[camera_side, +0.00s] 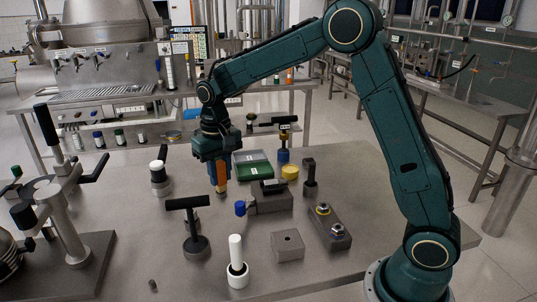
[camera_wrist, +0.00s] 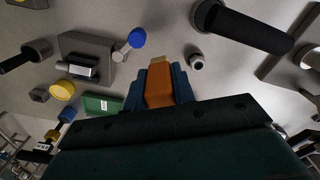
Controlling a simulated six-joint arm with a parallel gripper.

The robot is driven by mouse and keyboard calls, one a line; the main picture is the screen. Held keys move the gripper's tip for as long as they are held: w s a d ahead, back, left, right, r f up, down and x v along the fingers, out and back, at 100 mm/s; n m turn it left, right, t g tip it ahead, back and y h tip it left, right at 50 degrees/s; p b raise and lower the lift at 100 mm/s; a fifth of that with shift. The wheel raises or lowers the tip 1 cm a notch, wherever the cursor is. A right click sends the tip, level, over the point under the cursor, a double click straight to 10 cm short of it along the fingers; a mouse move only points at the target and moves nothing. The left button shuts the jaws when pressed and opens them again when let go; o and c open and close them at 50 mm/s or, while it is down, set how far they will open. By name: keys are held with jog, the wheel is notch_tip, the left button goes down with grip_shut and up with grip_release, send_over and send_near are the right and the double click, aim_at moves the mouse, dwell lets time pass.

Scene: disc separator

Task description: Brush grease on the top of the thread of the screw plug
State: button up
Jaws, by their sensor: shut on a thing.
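My gripper (camera_side: 219,177) points down over the table and is shut on an orange-handled brush (camera_side: 221,187). In the wrist view the brush (camera_wrist: 160,88) sits between the blue fingers, with its pale tip forward, clear of other things. A small upright metal cylinder with a dark top (camera_wrist: 196,61) stands near the tip; it may be the screw plug, but I cannot make out a thread. A yellow round pot (camera_side: 290,172) stands behind the grey block; it also shows in the wrist view (camera_wrist: 62,90). I cannot see grease in it or on the brush.
A black T-handled tool (camera_side: 187,204) stands in front. A white post (camera_side: 236,249) and a plain block (camera_side: 288,246) are nearer the front.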

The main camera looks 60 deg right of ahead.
jog(key=shift+d+r, duration=0.1)
jog(key=shift+d, duration=0.45)
jog(key=s+d+r, duration=0.1)
jog(key=s+d, duration=0.2)
jog(key=d, duration=0.6)
jog(key=s+d+r, duration=0.1)
jog(key=s+d, duration=0.2)
jog(key=d, duration=0.6)
jog(key=shift+s+r, duration=0.3)
jog(key=shift+s, duration=0.05)
jog(key=shift+f, duration=0.1)
